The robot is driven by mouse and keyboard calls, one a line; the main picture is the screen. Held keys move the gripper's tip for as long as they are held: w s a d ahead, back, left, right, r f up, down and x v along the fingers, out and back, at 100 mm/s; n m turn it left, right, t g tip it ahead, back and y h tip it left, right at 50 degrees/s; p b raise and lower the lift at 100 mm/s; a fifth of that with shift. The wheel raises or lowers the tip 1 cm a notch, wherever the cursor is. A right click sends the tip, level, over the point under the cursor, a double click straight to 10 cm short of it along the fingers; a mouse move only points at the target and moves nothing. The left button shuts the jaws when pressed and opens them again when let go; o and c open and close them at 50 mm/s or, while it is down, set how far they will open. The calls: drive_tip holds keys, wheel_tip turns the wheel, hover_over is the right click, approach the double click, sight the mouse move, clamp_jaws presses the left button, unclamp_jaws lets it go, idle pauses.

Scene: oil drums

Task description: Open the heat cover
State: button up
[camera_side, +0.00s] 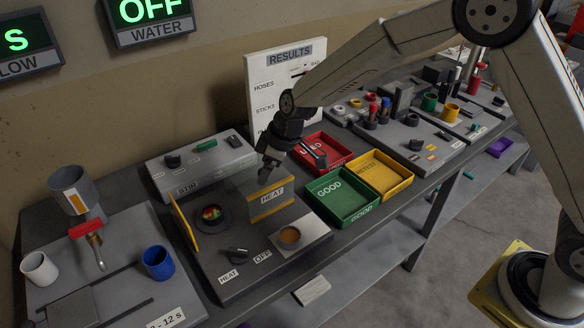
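The heat cover (268,203) is a greyish, see-through box part with yellow edges and a HEAT label. It stands on the dark heat station (225,285), right of a round burner (212,214) with a colourful piece in it. A yellow-edged upright panel (185,222) stands at the burner's left; I cannot tell whether it belongs to the cover. The burner shows uncovered from this side. My gripper (265,172) points down just above the cover's top edge. Its fingers are small and dark, so contact and opening are unclear.
The STIR box (200,163) is behind. Green (342,197), yellow (380,174) and red (322,150) trays lie to the right. A blue cup (158,263) stands at left.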

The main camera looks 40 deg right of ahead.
idle(0.3)
drive_tip(key=v, duration=0.7)
drive_tip(key=shift+r, duration=0.35)
drive_tip(key=shift+s+d, duration=0.2)
drive_tip(key=s+d+f+m+h, duration=0.1)
drive_tip(key=s+d+f+m, duration=0.1)
drive_tip(key=s+d+m, duration=0.2)
drive_tip(key=s+d+f+m+h, duration=0.2)
drive_tip(key=s+d+m, duration=0.3)
drive_tip(key=s+d, duration=0.6)
drive_tip(key=s, duration=0.6)
drive_tip(key=shift+f+g, duration=0.3)
